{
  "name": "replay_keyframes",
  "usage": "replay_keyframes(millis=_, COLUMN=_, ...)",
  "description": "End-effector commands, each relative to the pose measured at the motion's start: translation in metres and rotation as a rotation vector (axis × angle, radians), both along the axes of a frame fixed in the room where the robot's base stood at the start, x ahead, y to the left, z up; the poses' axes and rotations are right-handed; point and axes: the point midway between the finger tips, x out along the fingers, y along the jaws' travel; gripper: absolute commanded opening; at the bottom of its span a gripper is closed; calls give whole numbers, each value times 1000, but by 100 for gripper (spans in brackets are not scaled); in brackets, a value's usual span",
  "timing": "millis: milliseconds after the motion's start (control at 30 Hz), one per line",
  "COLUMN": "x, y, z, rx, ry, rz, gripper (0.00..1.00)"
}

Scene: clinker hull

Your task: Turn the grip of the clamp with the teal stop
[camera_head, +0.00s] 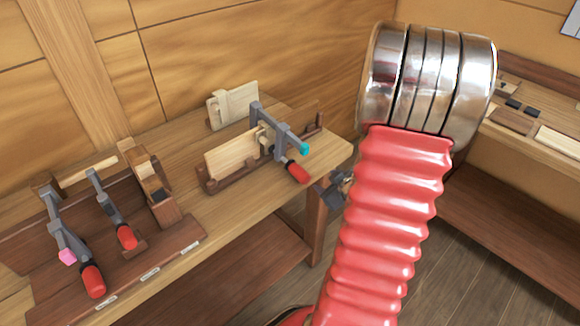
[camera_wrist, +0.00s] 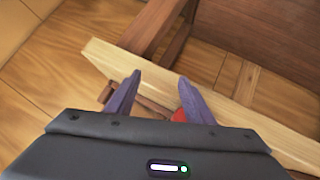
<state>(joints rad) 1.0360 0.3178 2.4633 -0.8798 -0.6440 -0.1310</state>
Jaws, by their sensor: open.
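The clamp with the teal stop has a grey bar (camera_head: 277,127), a teal stop (camera_head: 304,149) and a red grip (camera_head: 297,173). It is fixed on a pale board (camera_head: 232,157) in a dark wooden holder near the bench's right end. In the wrist view my gripper (camera_wrist: 158,78) has its two purple fingers apart with nothing held between the tips. A bit of red (camera_wrist: 179,115) shows beside the right finger, mostly hidden by it; it may be the grip. In the head view my red ribbed arm covers the area right of the clamp.
A clamp with a pink stop (camera_head: 67,256) and a second red-handled clamp (camera_head: 126,234) stand in a rack at left. A dark shape (camera_head: 340,187) by the bench corner is partly hidden by my arm. Another bench (camera_head: 542,151) is at right.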

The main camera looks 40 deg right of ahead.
Motion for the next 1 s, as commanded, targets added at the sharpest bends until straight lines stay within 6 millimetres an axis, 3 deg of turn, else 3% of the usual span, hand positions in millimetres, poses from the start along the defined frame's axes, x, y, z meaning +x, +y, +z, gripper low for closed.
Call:
replay_keyframes(millis=333, x=-4, y=20, z=-10, rx=45, ry=-281, rz=177, gripper=48)
replay_keyframes(millis=733, x=-31, y=51, z=13, rx=125, ry=-631, rz=282, gripper=48)
replay_keyframes(millis=1000, x=-39, y=56, z=21, rx=138, ry=-704, rz=297, gripper=48)
